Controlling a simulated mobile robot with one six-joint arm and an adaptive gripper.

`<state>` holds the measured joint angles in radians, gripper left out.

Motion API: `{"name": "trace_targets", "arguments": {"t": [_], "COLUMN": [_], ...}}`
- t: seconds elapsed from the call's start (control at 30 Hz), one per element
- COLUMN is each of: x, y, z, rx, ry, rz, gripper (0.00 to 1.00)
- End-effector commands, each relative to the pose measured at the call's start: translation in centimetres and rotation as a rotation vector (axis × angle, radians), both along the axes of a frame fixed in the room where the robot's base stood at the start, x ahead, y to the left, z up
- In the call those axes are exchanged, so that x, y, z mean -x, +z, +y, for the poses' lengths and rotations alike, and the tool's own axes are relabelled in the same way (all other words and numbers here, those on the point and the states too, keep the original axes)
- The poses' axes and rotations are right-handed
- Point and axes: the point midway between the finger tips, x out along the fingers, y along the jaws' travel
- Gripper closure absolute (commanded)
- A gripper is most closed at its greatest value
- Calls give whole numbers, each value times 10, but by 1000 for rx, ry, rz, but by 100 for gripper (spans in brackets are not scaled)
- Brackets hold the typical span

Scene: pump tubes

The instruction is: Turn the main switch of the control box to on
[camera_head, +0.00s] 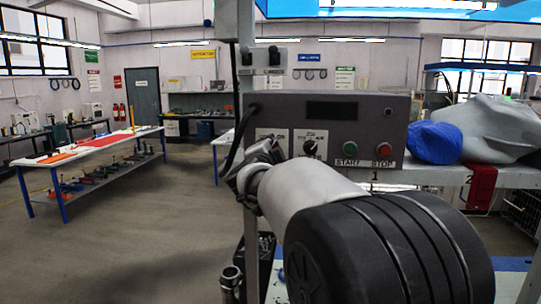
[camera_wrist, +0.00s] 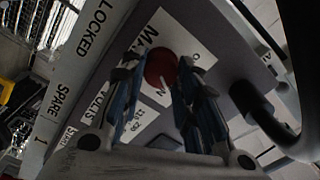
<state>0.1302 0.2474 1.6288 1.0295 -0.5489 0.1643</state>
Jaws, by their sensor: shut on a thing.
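The grey control box (camera_head: 395,112) sits on a shelf in the head view, its front panel towards me. The main switch (camera_wrist: 161,66) is a round red knob on a white label in the wrist view. My gripper (camera_wrist: 159,76) has one dark finger on each side of the knob and is shut on it. In the head view my gripper (camera_head: 262,163) is at the box's lower left and hides the switch. The label is partly covered, and I cannot tell which position the knob points to.
A black selector knob (camera_head: 310,147), a green START button (camera_head: 350,142) and a red STOP button (camera_head: 384,149) are right of my gripper. A blue bundle (camera_head: 434,142) and a grey cover (camera_head: 495,128) lie beside the box. A black cable (camera_wrist: 262,110) passes close to my gripper.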

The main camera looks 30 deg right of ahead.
Motion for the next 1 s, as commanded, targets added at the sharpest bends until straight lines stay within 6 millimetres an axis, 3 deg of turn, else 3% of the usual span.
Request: {"name": "trace_targets", "arguments": {"t": [0.4,1.0], "x": [1,0], "y": [-1,0], "z": [-1,-1], "rx": [-186,-224], "ry": [-1,-1], "rz": [-128,-151], "gripper": [95,95]}}
